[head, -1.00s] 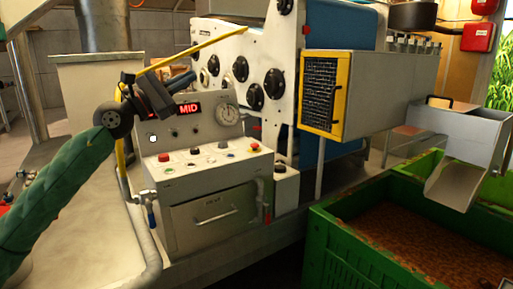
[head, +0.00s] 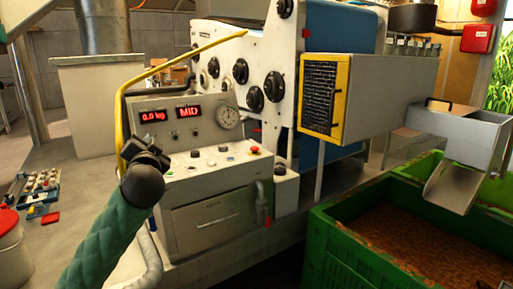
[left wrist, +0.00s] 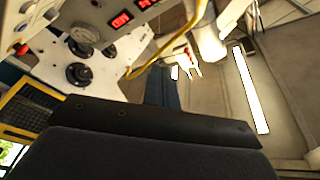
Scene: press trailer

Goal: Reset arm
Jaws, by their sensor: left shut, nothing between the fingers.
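My left arm in its green padded sleeve comes in from the lower left of the head view. My left gripper (head: 150,157) is small and dark there, shut and empty, in front of the left side of the grey control box (head: 205,182). Dark parts of this gripper fill the lower part of the left wrist view. The box has a red display reading 0.0 kg (head: 153,115), another reading MID (head: 189,111), a round gauge (head: 228,117) and a row of buttons. I cannot tell if the gripper touches the box. My right gripper is in neither view.
A white machine with black knobs (head: 240,71) stands behind the box. A yellow-framed grille (head: 320,96) juts out to its right. A green crate (head: 335,255) of brown material stands lower right, under a metal chute (head: 455,185). Small coloured parts (head: 40,190) lie on the floor at left.

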